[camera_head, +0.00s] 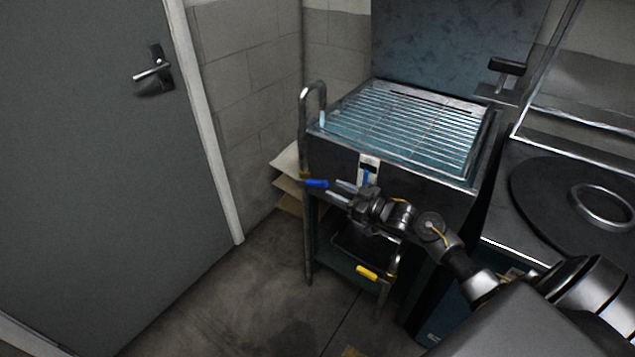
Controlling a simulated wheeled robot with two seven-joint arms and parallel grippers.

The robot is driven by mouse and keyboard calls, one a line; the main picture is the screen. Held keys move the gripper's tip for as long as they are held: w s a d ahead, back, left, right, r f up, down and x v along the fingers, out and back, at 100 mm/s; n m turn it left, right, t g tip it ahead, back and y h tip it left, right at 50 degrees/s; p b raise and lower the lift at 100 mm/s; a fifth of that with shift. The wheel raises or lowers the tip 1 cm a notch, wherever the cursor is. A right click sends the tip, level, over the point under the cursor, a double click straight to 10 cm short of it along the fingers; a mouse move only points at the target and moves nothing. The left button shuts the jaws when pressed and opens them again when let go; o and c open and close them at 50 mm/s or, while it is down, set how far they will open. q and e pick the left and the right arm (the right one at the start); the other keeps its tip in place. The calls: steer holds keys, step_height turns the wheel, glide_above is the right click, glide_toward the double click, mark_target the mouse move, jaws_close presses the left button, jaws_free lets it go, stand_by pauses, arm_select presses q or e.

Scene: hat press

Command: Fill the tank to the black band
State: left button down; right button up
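The tank (420,175) is a dark metal box with a wire rack on top and bluish water under the rack. A white gauge (369,160) on its front carries a black band and a blue column; the column shows below the band, and its exact top is too small to tell. A curved metal pipe (304,110) rises at the tank's left, with a pale stream under its spout. Its blue handle (316,183) points right. My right gripper (334,192) is open and empty, its two fingertips just right of the handle. My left gripper is out of view.
A yellow handle (367,272) sits low, beneath the tank. A counter with a dark disc and metal ring (600,205) stands at the right. A grey door (90,130) is at the left. The floor between door and tank is clear.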

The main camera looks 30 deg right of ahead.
mark_target(313, 180)
steer(key=x, duration=0.8)
jaws_close()
steer(key=shift+f, duration=0.1)
